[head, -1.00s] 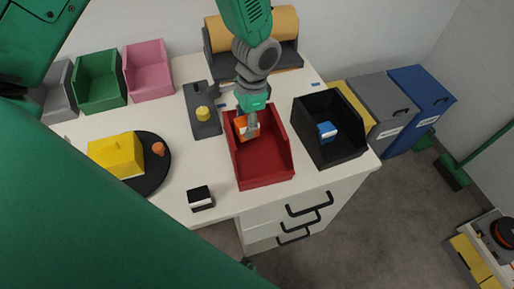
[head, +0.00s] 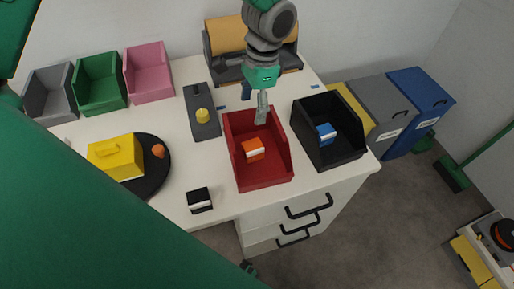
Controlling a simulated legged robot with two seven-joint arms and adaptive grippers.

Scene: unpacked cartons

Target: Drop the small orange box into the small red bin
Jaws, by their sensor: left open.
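The small orange box (head: 254,150), with a white band, lies inside the small red bin (head: 264,184) on the white table. It rests apart from my gripper. My left gripper (head: 255,104) is open and empty above the back part of the red bin, behind the box. One finger hangs over the bin's back area and the other is partly hidden behind it. My right gripper is not in view.
A black bin (head: 342,153) with a blue box (head: 326,132) stands right of the red bin. A small black box (head: 200,199) lies front left. A grey device with a yellow knob (head: 202,115) stands left. Pink (head: 149,84), green and grey bins line the back left.

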